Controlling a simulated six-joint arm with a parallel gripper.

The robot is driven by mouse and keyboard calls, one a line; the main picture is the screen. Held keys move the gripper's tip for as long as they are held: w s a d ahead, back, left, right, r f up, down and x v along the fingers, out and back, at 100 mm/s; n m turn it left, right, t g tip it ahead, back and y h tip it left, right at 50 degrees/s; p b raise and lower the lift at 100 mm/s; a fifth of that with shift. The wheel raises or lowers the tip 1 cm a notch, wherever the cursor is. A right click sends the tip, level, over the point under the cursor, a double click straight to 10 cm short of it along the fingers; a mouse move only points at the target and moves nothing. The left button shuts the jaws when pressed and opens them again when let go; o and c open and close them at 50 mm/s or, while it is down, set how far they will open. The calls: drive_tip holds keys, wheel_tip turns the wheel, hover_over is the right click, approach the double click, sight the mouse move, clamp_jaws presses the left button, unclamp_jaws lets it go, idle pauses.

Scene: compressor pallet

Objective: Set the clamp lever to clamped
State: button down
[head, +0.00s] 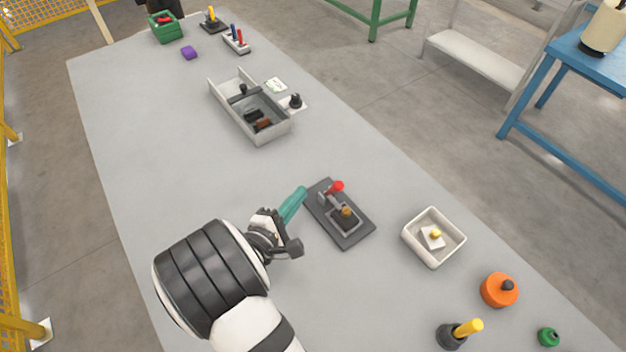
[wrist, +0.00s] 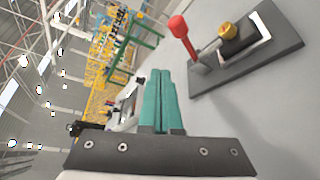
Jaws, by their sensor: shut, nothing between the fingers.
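The clamp fixture is a dark grey plate (head: 356,234) on the table, right of my gripper in the head view. A brass-coloured part (head: 346,211) sits in a grey holder on the plate. My gripper (head: 300,193) has teal fingers, shut together and empty, just left of the plate's far end. In the wrist view the fingertips (wrist: 160,72) are apart from the lever.
A white bin (head: 434,259) with a small block stands right of the fixture. An orange round part (head: 499,291), a yellow-handled part (head: 466,330) and a green part (head: 548,337) lie nearer. A divided grey tray (head: 225,107) stands farther back. The table left of the fixture is clear.

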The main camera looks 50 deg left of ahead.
drive_tip(key=shift+s+d+f, duration=0.2)
drive_tip(key=shift+s+d, duration=0.2)
drive_tip(key=shift+s, duration=0.4)
drive_tip(key=shift+s+d+f, duration=0.2)
drive_tip(key=shift+s+d, duration=0.15)
drive_tip(key=shift+s, duration=0.45)
drive_tip(key=shift+w, duration=0.1)
